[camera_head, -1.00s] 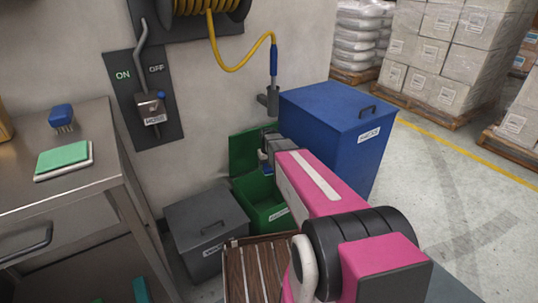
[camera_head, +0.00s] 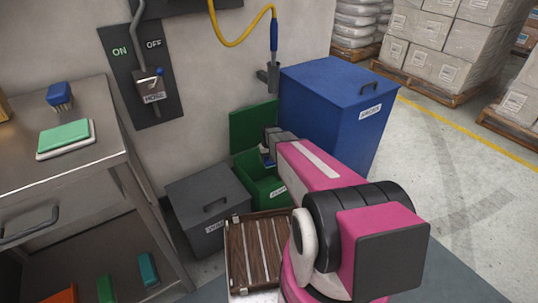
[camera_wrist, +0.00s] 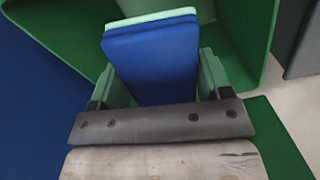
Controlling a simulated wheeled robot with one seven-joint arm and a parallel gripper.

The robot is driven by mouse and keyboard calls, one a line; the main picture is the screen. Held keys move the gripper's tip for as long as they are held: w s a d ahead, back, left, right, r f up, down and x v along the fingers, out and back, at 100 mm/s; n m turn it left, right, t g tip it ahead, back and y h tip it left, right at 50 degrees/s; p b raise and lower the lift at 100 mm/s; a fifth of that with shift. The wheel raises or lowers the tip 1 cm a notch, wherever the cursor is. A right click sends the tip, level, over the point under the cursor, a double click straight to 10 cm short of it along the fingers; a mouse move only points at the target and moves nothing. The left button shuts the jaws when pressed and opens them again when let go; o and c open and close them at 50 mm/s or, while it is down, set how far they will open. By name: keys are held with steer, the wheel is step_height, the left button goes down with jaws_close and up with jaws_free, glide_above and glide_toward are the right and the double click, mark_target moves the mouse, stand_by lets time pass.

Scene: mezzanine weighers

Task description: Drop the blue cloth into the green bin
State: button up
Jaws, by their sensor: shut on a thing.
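The blue cloth (camera_wrist: 153,62) is a flat, folded-looking blue slab with a pale green strip along its far edge. My gripper (camera_wrist: 157,78) is shut on it, with a green finger on each side. The green bin (camera_head: 268,191) stands on the floor against the wall with its lid (camera_head: 252,126) raised. In the head view my gripper (camera_head: 268,157) is over the bin's opening, and only a sliver of blue shows there. In the wrist view the green bin wall (camera_wrist: 240,35) lies around and beyond the cloth. My arm hides part of the bin in the head view.
A closed blue bin (camera_head: 330,115) stands right of the green bin, and a closed grey bin (camera_head: 208,205) left. A steel table (camera_head: 100,165) at left holds a green pad (camera_head: 64,135) and a blue brush (camera_head: 60,95).

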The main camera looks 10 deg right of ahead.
steer(key=shift+f, duration=0.8)
steer(key=o, duration=1)
steer(key=shift+r, duration=0.15)
step_height(320, 180, up, 11)
steer(key=shift+f, duration=0.2)
steer(key=shift+s, duration=0.1)
